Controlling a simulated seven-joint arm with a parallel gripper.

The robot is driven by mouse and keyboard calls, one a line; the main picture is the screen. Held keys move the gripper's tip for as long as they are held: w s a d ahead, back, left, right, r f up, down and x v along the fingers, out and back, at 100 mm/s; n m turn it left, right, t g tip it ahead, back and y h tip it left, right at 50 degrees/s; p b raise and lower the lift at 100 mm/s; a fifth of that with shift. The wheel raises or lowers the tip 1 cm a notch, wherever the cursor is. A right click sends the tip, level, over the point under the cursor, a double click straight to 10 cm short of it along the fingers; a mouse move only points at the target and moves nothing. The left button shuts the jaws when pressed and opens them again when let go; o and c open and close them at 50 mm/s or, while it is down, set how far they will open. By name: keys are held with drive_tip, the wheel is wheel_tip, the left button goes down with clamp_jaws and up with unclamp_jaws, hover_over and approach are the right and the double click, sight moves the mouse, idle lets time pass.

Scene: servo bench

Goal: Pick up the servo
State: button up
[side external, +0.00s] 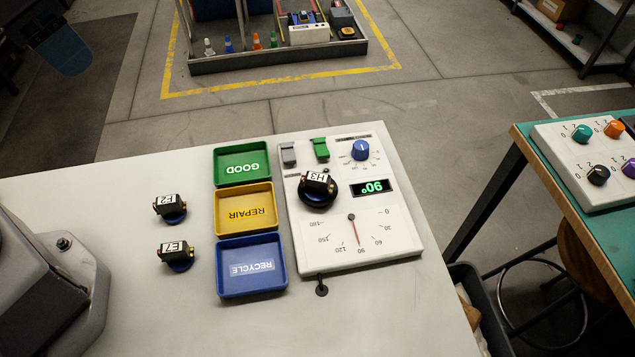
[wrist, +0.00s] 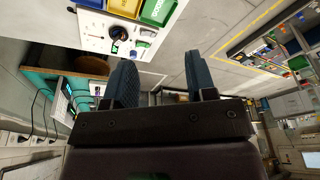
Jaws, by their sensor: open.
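Three small black servos with white labels are in the side view. The servo labelled H3 (side external: 317,184) sits on a round black mount on the white tester panel (side external: 300,245). The servos labelled F2 (side external: 170,204) and E7 (side external: 176,251) stand on small blue bases on the pale bench, left of the trays. In the wrist view the tester panel (wrist: 92,36) shows at the upper left with a dark servo (wrist: 118,33) on it. My gripper (wrist: 160,60) is open, with nothing between its two dark fingers, and is away from all the servos.
Green GOOD (side external: 241,150), yellow REPAIR (side external: 245,205) and blue RECYCLE (side external: 250,290) trays are empty beside the tester. Its lit display (side external: 374,188) reads 90°, and a blue knob (side external: 361,150) is above. A green-topped table (side external: 600,235) stands right.

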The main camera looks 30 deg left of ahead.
drive_tip(key=w+d+f+m+g, duration=0.2)
drive_tip(key=w+d+f+m, duration=0.3)
drive_tip(key=w+d, duration=0.4)
drive_tip(key=m, duration=0.7)
hover_over(318, 177)
wheel_tip(318, 177, down, 10)
drive_tip(key=shift+g, duration=0.4)
drive_tip(key=f, duration=0.7)
drive_tip(key=shift+s+d, duration=0.2)
drive_tip(key=shift+s, duration=0.05)
drive_tip(key=shift+w+a+f, duration=0.15)
drive_tip(key=shift+f, duration=1.25)
drive_tip(key=shift+w+a+f, duration=0.1)
drive_tip(key=shift+f, duration=1.3)
clamp_jaws()
